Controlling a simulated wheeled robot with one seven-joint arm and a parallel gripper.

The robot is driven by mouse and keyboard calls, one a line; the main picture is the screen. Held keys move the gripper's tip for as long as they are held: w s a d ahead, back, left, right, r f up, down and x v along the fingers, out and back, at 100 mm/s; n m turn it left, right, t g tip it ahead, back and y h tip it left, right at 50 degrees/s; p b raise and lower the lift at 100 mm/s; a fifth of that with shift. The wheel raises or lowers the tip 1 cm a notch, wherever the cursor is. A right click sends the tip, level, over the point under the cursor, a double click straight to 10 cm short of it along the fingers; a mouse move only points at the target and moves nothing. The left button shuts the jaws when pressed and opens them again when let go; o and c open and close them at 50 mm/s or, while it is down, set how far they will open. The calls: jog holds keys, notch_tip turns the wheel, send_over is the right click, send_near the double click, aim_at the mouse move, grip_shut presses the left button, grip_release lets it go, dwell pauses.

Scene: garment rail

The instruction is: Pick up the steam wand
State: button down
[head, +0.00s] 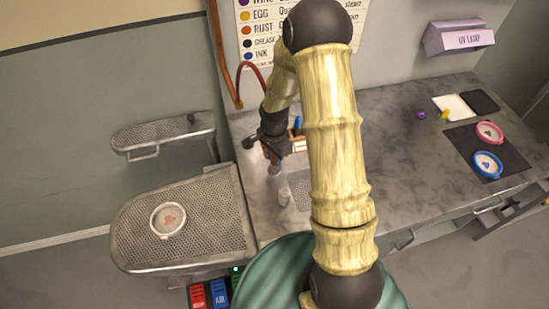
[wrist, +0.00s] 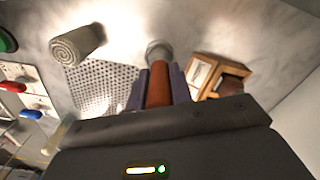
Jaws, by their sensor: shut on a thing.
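The steam wand (wrist: 159,86) has a brown-orange handle and a silver head. In the wrist view, the two fingers of my gripper (wrist: 159,92) lie on either side of the handle and are shut on it. The silver head (wrist: 158,50) points away beyond the fingertips. In the head view, my gripper (head: 268,150) is over the left part of the counter, and the wand (head: 273,166) shows just below it, head downward. A dark red hose (head: 245,72) runs from the wall pipe towards it. I cannot tell whether the wand touches anything below.
A wooden box (wrist: 203,75) stands close beside the wand. A rolled grey cloth (wrist: 77,46) and a perforated plate (wrist: 98,80) lie on its other side. A perforated board (head: 215,205) with a round hoop (head: 167,219) is at left. Two hoops (head: 487,164) lie on the right.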

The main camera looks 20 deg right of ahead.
notch_tip(320, 180, up, 10)
jog(key=shift+f+b, duration=0.25)
jog(key=shift+b, duration=0.5)
jog(key=shift+s+f, duration=0.1)
